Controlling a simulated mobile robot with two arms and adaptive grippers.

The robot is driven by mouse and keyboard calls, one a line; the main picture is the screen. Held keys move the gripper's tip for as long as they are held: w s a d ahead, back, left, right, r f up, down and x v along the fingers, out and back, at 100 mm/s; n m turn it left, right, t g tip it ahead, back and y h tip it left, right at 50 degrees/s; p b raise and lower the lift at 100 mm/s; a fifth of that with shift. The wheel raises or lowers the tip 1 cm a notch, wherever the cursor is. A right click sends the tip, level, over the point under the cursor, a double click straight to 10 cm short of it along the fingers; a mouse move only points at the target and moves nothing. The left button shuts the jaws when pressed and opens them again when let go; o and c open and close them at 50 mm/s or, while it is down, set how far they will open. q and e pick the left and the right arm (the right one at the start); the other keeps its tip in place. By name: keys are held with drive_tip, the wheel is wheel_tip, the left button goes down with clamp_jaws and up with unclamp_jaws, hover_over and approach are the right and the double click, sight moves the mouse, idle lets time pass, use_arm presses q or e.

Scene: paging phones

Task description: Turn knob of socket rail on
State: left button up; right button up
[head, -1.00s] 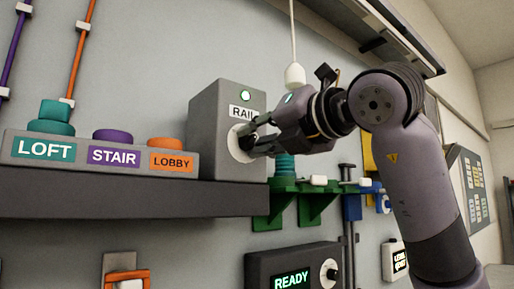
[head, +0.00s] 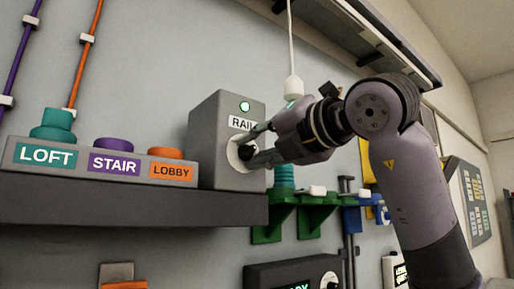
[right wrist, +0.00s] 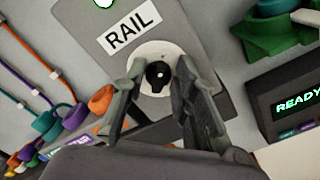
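The grey RAIL box (head: 206,143) stands on the dark shelf at the centre of the head view. A green lamp (head: 245,106) glows on its front, above the RAIL label. Its black knob (right wrist: 158,75) sits in a round white plate, with a small pale mark on its face, in the right wrist view. My right gripper (head: 250,146) is open at the box front. Its two fingers stand apart on either side of the knob, with gaps showing in the right wrist view. My left gripper is not in view.
LOFT, STAIR and LOBBY buttons (head: 111,165) sit on a grey unit left of the box. A white pull cord (head: 293,88) hangs just behind my right gripper. Green brackets (head: 311,209) and a dark READY unit (right wrist: 290,105) are lower right.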

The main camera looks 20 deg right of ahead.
drive_tip(key=shift+o, duration=1.4)
drive_tip(key=shift+s, duration=0.1)
drive_tip(key=v, duration=1.2)
